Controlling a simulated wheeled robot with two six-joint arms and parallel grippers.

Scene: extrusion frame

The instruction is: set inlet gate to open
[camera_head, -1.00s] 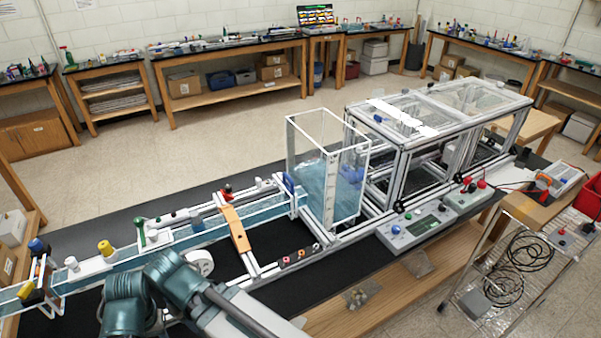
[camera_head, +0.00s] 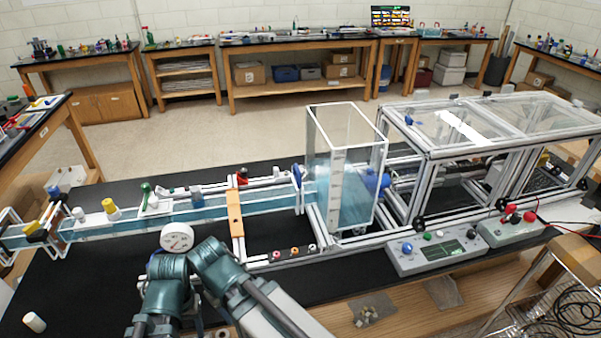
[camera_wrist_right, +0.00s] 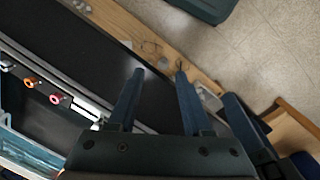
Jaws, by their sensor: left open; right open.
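A water channel (camera_head: 165,221) runs from the left to a clear tank (camera_head: 345,205) holding blue water. A blue upright part (camera_head: 297,175) stands where the channel meets the tank; it may be the inlet gate, but I cannot tell its setting. A green handle (camera_head: 147,196) also stands along the channel. My left arm (camera_head: 170,268) shows as teal links at the bottom of the head view, in front of the channel; its fingers are hard to make out. My right gripper (camera_wrist_right: 158,73) is open and empty in the right wrist view, above the bench's front part.
A white dial gauge (camera_head: 177,237) is just beyond my left arm. An orange-tan bar (camera_head: 235,213) crosses the channel. A control panel (camera_head: 435,251) is right of the tank, before a clear-topped extrusion frame (camera_head: 490,130). The black bench top between arm and panel is mostly clear.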

